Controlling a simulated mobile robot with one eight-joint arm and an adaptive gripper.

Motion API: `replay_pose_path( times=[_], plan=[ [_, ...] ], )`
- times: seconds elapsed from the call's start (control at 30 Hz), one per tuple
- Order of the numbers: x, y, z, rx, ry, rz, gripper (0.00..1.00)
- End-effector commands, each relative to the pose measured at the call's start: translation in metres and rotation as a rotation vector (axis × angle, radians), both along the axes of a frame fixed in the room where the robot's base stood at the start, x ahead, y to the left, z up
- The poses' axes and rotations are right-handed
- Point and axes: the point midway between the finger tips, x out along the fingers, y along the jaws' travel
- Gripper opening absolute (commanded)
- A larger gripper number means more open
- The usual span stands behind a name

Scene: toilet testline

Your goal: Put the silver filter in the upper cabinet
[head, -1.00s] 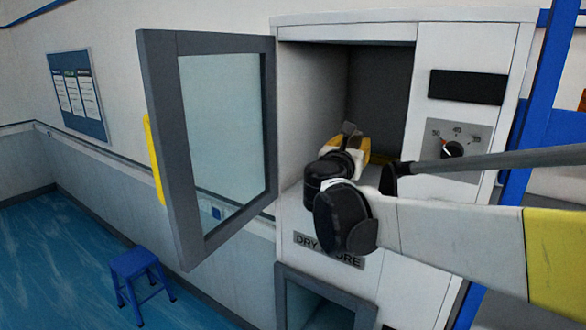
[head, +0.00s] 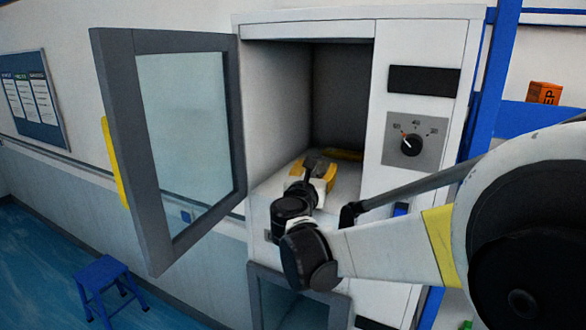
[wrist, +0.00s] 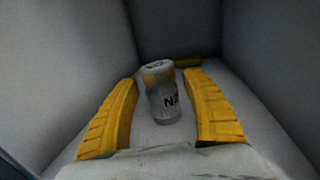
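The silver filter (wrist: 162,98) is a small grey cylinder with dark lettering, seen in the wrist view. It appears to stand upright on the pale floor inside the upper cabinet (head: 340,85). My gripper (wrist: 165,105) has its two yellow fingers on either side of the filter, with visible gaps between them and it. In the head view, my gripper (head: 318,168) reaches low into the cabinet opening, and I cannot make out the filter there. The cabinet door (head: 118,150) has a grey frame and glass pane and stands open to the left.
A yellow object (wrist: 187,62) lies at the back of the compartment, beyond the filter. The side walls are close to my gripper. A dial panel (head: 415,140) is right of the opening, and a lower compartment (head: 290,305) is below. A blue stool (head: 103,280) stands at lower left.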

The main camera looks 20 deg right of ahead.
Motion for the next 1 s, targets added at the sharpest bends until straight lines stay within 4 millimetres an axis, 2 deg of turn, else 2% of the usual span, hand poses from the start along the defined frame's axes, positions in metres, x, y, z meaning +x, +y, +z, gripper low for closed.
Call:
replay_pose_path(
  times=[0.37,0.47,0.8,1.0],
  plan=[
    [0.000,0.000,0.006,0.000,0.000,0.000,0.57],
    [-0.012,0.010,0.003,0.000,0.000,0.002,0.57],
    [-0.068,0.060,0.002,0.000,0.000,0.004,0.57],
    [-0.087,0.076,0.003,0.000,0.000,0.002,0.57]
  ],
)
